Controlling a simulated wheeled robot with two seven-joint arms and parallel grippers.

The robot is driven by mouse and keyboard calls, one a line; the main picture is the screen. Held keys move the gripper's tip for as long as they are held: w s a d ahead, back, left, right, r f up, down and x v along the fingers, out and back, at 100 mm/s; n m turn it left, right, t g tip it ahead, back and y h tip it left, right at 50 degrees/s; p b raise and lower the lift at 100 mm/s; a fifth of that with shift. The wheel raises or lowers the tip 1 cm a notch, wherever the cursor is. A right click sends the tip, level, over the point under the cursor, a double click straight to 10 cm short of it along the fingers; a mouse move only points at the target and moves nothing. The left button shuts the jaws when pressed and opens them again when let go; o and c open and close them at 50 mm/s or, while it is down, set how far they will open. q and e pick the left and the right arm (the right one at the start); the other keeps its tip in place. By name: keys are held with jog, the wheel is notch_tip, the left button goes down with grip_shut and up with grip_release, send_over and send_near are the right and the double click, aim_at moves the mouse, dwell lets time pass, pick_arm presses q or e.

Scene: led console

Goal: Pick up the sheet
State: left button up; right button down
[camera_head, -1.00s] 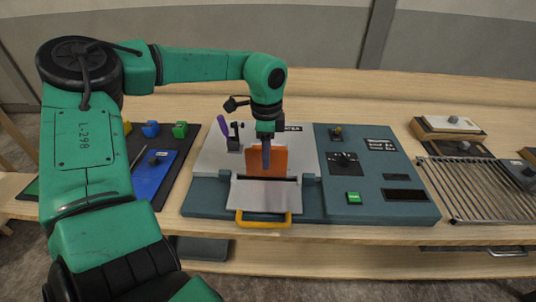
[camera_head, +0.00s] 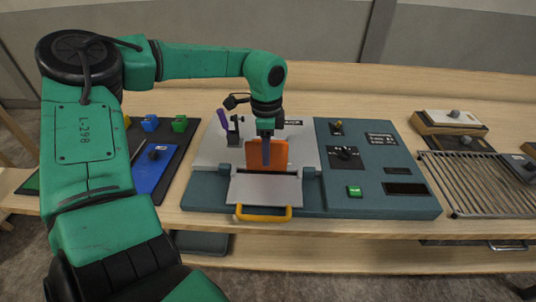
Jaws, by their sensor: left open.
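An orange sheet (camera_head: 280,155) stands upright in the grey bending device of the console (camera_head: 375,204), just behind the grey front plate (camera_head: 264,189) with its yellow handle (camera_head: 264,213). My left gripper (camera_head: 266,158) points down from above, right at the sheet. Its bluish finger overlaps the sheet's upper middle. The jaws are open, and whether a finger touches the sheet is hidden. My right gripper is not in view.
A purple-handled toggle clamp (camera_head: 224,121) stands just left of the sheet. The console's right side has knobs and a green button (camera_head: 354,191). A wire rack (camera_head: 473,183) lies on the right, and a dark mat with blue and green pieces (camera_head: 180,148) on the left.

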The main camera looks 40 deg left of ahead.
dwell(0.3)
pick_arm(q)
grip_shut()
dwell(1.3)
